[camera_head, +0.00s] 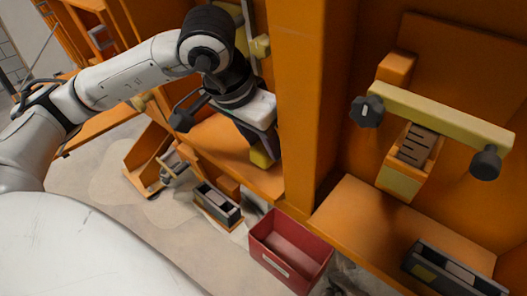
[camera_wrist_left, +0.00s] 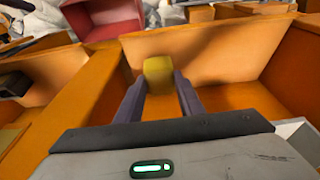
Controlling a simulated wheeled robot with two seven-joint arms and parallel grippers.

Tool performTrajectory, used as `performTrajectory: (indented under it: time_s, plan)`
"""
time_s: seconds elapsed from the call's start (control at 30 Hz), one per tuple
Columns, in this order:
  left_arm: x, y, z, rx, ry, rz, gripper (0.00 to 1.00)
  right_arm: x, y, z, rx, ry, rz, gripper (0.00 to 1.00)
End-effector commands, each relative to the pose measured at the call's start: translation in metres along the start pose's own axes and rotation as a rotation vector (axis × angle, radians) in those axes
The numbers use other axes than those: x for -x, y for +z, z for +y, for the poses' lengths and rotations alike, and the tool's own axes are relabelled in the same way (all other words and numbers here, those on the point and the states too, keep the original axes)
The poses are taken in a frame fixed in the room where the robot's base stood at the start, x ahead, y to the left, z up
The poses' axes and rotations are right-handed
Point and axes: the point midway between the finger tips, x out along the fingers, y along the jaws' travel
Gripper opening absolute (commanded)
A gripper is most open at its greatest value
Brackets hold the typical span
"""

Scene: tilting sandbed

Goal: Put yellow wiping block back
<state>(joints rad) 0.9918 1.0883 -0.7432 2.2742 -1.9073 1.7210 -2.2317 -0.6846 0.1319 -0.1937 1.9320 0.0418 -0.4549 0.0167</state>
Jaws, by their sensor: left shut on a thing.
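The yellow wiping block (camera_head: 261,158) is partly hidden behind my left gripper (camera_head: 268,147) in the head view. In the left wrist view the block (camera_wrist_left: 158,69) sits between the two dark fingertips of the gripper (camera_wrist_left: 160,80), which is shut on it. The gripper points down into an orange bay and holds the block close to the orange shelf (camera_head: 215,140). Whether the block touches the shelf or a wall, I cannot tell. My right gripper is in neither view.
An orange upright (camera_head: 305,100) stands just right of my left gripper. An open red bin (camera_head: 262,250) is below it. To the right, a yellow bar (camera_head: 440,115) with dark knobs crosses another orange bay. A dark grey box (camera_head: 218,205) sits lower left.

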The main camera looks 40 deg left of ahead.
Motion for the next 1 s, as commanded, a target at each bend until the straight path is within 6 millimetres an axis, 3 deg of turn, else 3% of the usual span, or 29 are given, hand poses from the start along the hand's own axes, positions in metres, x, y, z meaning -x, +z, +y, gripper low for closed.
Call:
performTrajectory:
  time_s: [0.23, 0.67, 0.7, 0.77, 0.8, 1.0]
  plan:
    - [-0.029, 0.011, -0.001, 0.000, 0.000, -0.005, 0.13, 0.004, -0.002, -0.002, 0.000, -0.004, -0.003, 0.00]
    - [-0.038, 0.013, -0.001, 0.000, 0.000, 0.000, 0.13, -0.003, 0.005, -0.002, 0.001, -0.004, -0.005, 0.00]
    - [-0.036, 0.012, -0.001, 0.000, 0.000, -0.001, 0.39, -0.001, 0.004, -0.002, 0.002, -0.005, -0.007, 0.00]
    - [-0.036, 0.012, -0.001, 0.000, 0.000, -0.001, 0.49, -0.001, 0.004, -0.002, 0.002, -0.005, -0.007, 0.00]
    - [-0.036, 0.012, -0.001, 0.000, 0.000, -0.001, 0.53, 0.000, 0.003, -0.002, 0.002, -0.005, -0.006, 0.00]
    - [-0.036, 0.012, -0.001, 0.000, 0.000, -0.001, 0.53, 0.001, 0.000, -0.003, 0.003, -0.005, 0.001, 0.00]
